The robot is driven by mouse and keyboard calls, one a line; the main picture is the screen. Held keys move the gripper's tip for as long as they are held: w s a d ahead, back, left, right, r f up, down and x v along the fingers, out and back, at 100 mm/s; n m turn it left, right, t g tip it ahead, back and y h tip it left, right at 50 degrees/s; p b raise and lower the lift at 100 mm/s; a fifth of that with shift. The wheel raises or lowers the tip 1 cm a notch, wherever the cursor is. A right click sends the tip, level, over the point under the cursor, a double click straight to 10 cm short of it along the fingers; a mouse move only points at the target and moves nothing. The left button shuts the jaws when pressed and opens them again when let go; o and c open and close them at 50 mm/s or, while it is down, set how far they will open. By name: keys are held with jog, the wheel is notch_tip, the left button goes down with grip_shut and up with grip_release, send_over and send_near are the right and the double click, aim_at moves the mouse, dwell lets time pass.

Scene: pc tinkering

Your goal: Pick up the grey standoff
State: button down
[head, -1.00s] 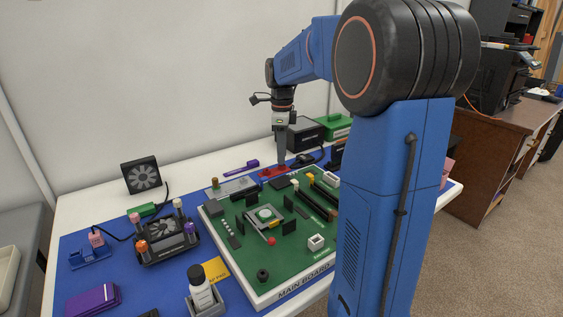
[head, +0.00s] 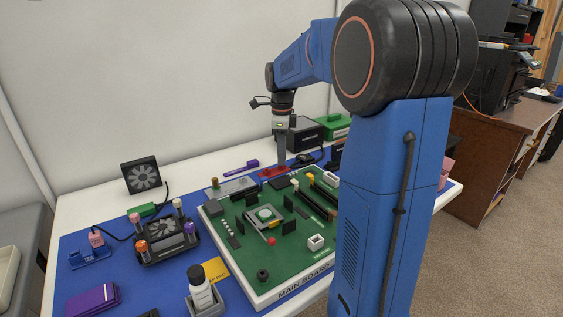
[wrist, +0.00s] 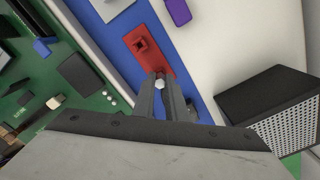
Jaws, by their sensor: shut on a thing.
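The grey standoff (wrist: 160,84) shows in the wrist view as a small, light hexagonal end between my fingertips. My gripper (wrist: 161,88) is shut on it, over the near end of a red holder (wrist: 154,60). The holder has a dark square socket at its other end. In the head view my gripper (head: 282,164) points straight down at the red holder (head: 267,173), behind the main board. The standoff cannot be made out there. Its lower part is hidden, so I cannot tell whether it still sits in the holder.
The green main board (head: 250,273) lies in front of the holder. A black box (head: 306,134) stands close behind my gripper; its perforated side shows in the wrist view (wrist: 285,135). A purple piece (head: 242,167) lies to the left on the table.

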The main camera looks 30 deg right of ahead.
jog(key=shift+r, duration=0.3)
jog(key=shift+r, duration=3.7)
